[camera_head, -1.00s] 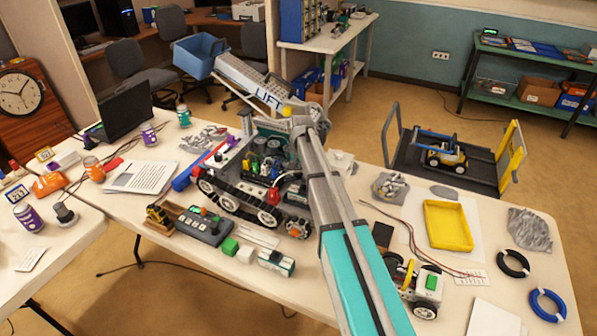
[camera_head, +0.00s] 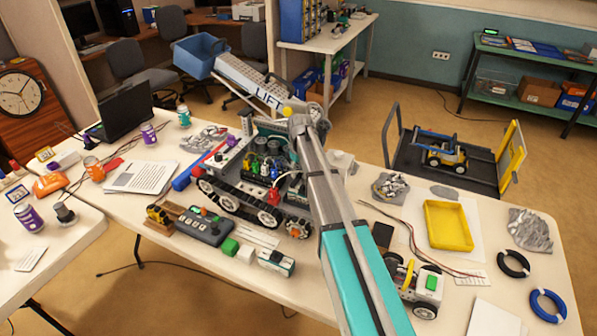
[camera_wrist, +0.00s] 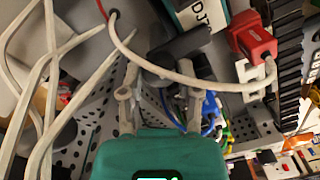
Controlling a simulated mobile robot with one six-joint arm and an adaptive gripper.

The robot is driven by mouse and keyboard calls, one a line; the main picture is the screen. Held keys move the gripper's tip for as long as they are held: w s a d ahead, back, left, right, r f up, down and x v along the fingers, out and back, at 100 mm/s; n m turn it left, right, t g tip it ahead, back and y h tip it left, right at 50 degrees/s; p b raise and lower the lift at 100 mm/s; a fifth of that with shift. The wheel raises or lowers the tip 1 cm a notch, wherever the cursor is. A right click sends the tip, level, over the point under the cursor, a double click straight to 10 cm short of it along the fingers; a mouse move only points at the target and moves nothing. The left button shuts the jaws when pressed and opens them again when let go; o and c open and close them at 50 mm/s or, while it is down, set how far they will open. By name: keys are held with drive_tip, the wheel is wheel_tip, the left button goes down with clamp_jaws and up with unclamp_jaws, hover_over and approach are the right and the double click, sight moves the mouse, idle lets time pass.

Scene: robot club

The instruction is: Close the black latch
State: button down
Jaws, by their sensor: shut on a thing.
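The wrist view shows my gripper (camera_wrist: 162,88), with its teal body at the bottom and two grey fingers reaching up. A black latch-like handle (camera_wrist: 183,46) lies at and just beyond the fingertips, and the fingers are shut on its dark lower part. Its exact contact and how far it is turned are hard to tell. It sits by a perforated grey plate (camera_wrist: 92,128) of the tracked robot. In the head view the tracked robot (camera_head: 240,198) stands on the table; my arm's end hides the gripper and latch there.
A red connector (camera_wrist: 252,40) with a white cable (camera_wrist: 185,78) runs close past the fingers. Blue and green wires (camera_wrist: 212,112) lie nearby. A yellow tray (camera_head: 448,224), a small wheeled robot (camera_head: 415,283) and a control box (camera_head: 203,226) are also on the white table.

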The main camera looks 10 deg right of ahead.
drive_tip(key=shift+n, duration=0.3)
drive_tip(key=shift+c, duration=1.5)
unclamp_jaws()
drive_tip(key=shift+m, duration=0.4)
